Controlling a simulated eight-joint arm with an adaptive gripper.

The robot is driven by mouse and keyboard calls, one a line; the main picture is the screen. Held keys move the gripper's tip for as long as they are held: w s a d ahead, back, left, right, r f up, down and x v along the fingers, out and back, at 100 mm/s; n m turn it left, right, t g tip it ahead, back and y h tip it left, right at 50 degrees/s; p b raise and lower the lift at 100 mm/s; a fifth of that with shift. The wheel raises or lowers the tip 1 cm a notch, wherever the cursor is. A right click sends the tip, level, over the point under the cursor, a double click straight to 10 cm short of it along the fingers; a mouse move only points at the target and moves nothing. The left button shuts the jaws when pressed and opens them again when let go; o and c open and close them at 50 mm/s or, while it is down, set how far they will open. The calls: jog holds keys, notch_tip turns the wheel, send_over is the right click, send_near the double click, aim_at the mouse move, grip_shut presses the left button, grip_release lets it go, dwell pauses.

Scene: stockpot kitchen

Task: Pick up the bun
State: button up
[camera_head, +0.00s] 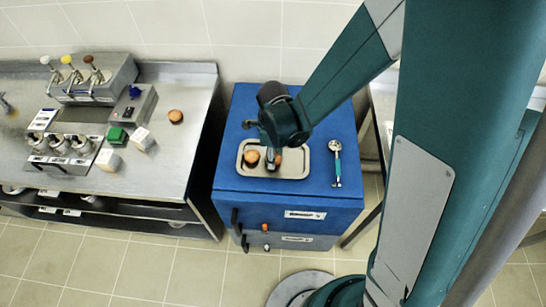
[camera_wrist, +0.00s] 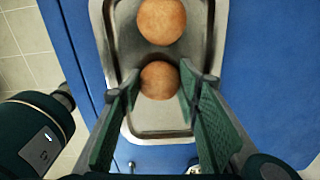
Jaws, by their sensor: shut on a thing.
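Two round brown buns are on a metal tray (camera_head: 298,171) on top of the blue cabinet. One bun (camera_head: 251,157) sits free in the tray's left part; in the wrist view it is the upper bun (camera_wrist: 162,20). The other bun (camera_wrist: 160,81) is between the fingers of my gripper (camera_wrist: 159,77), which is shut on it. In the head view my gripper (camera_head: 275,161) is low over the tray and hides most of this bun. I cannot tell whether it touches the tray floor.
A ladle-like utensil (camera_head: 337,163) lies right of the tray on the blue cabinet (camera_head: 232,183). A third bun (camera_head: 175,116) sits on the steel counter (camera_head: 160,175) at left, near pump dispensers (camera_head: 95,80) and small boxes. A gap separates counter and cabinet.

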jog(key=shift+r, duration=0.1)
notch_tip(320, 180, up, 10)
jog(key=p, duration=0.1)
dwell(0.7)
dwell(0.9)
jog(key=s+a+n, duration=0.2)
jog(key=a+n, duration=0.1)
jog(key=a, duration=1)
jog(key=s+a+r+n+p, duration=0.1)
jog(key=s+a+n, duration=0.2)
jog(key=a, duration=1)
jog(key=s+a+r+n+p, duration=0.1)
jog(key=a+n, duration=0.3)
jog(key=a, duration=0.9)
jog(key=shift+s+a+r, duration=0.15)
jog(key=shift+s+a, duration=0.1)
jog(key=shift+s, duration=0.6)
jog(key=shift+f, duration=3.1)
